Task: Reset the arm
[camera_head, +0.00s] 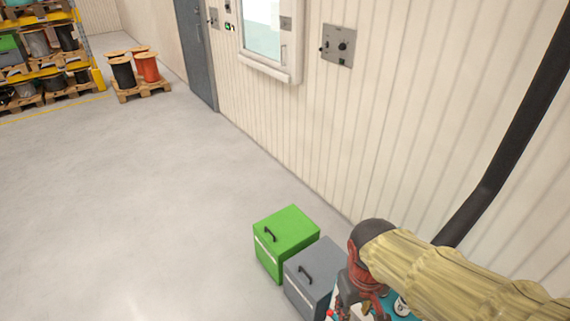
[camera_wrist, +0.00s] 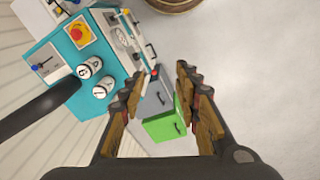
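My arm (camera_head: 440,265) reaches in from the lower right of the head view in a tan sleeve, with a dark and red joint at its far end. My gripper (camera_wrist: 157,80) shows in the wrist view with its two brown-padded fingers spread apart. It is open, with nothing between the pads. Beyond the fingers are a grey box and a green box on the floor. In the head view my gripper's fingertips cannot be made out.
A green box (camera_head: 286,240) and a grey box (camera_head: 312,277) with handles stand by the ribbed wall (camera_head: 420,120). A teal machine (camera_wrist: 90,60) with a red button is close to my gripper. A pallet with reels (camera_head: 140,75) stands far back. The floor at left is clear.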

